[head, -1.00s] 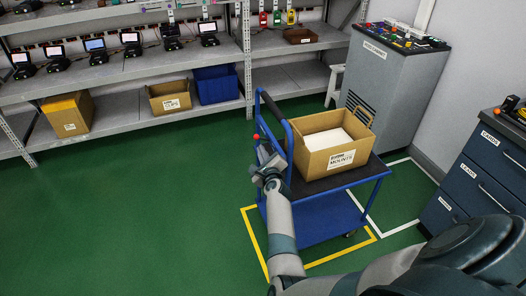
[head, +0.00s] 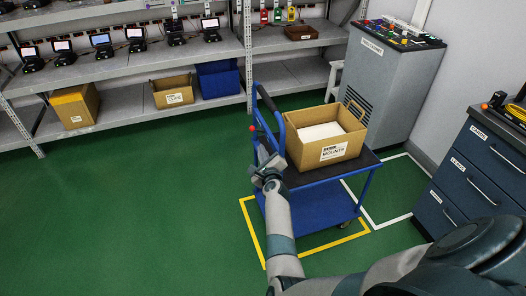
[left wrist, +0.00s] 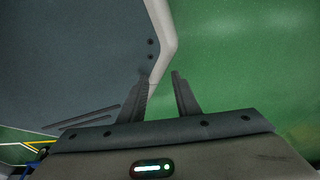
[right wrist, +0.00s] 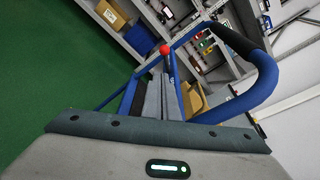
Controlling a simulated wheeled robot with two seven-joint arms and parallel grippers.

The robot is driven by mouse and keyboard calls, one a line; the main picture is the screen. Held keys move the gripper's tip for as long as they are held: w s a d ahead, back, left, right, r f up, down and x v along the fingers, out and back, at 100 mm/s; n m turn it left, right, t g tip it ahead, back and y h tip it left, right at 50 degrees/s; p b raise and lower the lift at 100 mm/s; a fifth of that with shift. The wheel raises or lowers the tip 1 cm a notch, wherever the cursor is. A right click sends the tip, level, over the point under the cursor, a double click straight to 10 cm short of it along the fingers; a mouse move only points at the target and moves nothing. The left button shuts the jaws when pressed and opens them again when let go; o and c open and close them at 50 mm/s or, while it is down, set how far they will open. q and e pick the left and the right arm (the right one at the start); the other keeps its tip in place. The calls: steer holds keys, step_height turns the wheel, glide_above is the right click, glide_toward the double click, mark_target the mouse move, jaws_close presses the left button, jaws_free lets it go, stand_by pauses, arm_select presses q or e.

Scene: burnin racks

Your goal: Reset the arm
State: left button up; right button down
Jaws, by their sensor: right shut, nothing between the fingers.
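My right arm reaches forward in the head view, with its gripper (head: 267,160) beside the blue handle of the trolley (head: 318,194). The right gripper is shut and empty. In the right wrist view its fingers (right wrist: 160,96) lie together in front of the blue handle (right wrist: 262,85); I cannot tell whether they touch it. My left gripper (left wrist: 162,92) shows only in the left wrist view, open and empty, with green floor and a grey surface behind it.
An open cardboard box (head: 334,152) labelled mounts stands on the trolley. Shelves (head: 130,69) with devices and boxes line the back. A grey cabinet (head: 387,85) and blue-grey drawers (head: 470,172) stand at the right. Green floor (head: 140,210) at the left is clear.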

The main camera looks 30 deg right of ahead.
arm_select(q)
steer(key=shift+w, duration=0.45)
steer(key=shift+s, duration=0.1)
